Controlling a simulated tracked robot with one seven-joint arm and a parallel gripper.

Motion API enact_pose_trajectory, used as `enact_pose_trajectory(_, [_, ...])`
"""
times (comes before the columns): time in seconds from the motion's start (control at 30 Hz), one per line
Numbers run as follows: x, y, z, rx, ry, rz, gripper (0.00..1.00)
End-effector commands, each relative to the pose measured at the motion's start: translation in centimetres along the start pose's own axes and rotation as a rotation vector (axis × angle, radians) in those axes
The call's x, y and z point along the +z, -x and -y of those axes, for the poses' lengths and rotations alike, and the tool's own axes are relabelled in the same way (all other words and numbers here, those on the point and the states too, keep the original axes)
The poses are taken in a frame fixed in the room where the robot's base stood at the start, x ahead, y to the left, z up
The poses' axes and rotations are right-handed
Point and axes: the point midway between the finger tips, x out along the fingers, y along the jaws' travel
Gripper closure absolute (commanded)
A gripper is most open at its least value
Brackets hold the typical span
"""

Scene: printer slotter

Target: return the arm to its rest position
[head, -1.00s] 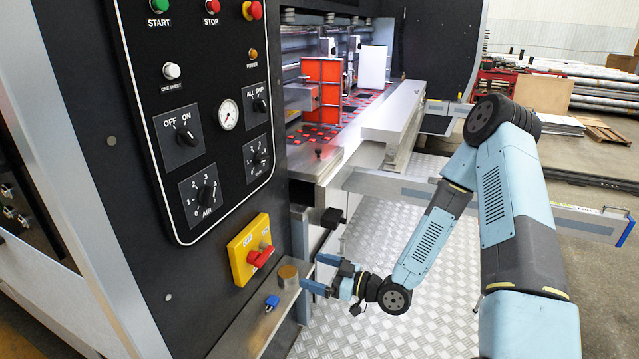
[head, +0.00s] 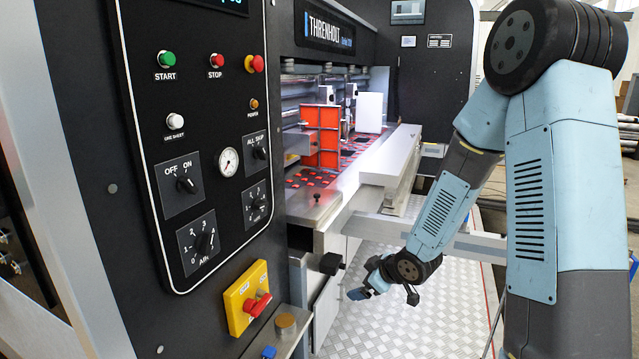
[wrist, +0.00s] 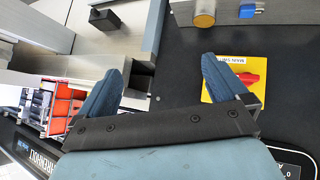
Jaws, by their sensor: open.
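My arm reaches in from the right in the head view, raised and bent at the elbow, with the forearm sloping down to the left. My gripper (head: 359,293) hangs over the patterned metal floor, right of the control panel and apart from the small ledge. In the wrist view my gripper (wrist: 161,62) shows two blue fingers spread wide with nothing between them. Its fingertips are partly hard to make out in the head view.
The black control panel (head: 140,130) stands at left, with a yellow switch plate with a red handle (head: 248,298). A ledge below carries a brass cylinder (head: 286,323) and a blue item (head: 268,352). The printer bed's metal bar (head: 392,155) lies behind my forearm. The patterned floor (head: 385,330) is open.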

Motion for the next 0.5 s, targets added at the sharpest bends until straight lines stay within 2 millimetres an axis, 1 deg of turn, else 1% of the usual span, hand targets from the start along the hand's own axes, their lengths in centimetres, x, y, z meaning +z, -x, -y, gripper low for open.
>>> enact_pose_trajectory(0.03, [-0.3,1.2,-0.8,0.030,-0.004,0.030,0.00])
enact_pose_trajectory(0.2, [-0.6,5.1,-3.1,0.119,-0.051,0.135,0.00])
enact_pose_trajectory(0.37, [-1.0,9.2,-4.6,0.200,-0.114,0.218,0.00])
enact_pose_trajectory(0.5, [-1.3,13.0,-5.4,0.264,-0.183,0.277,0.00])
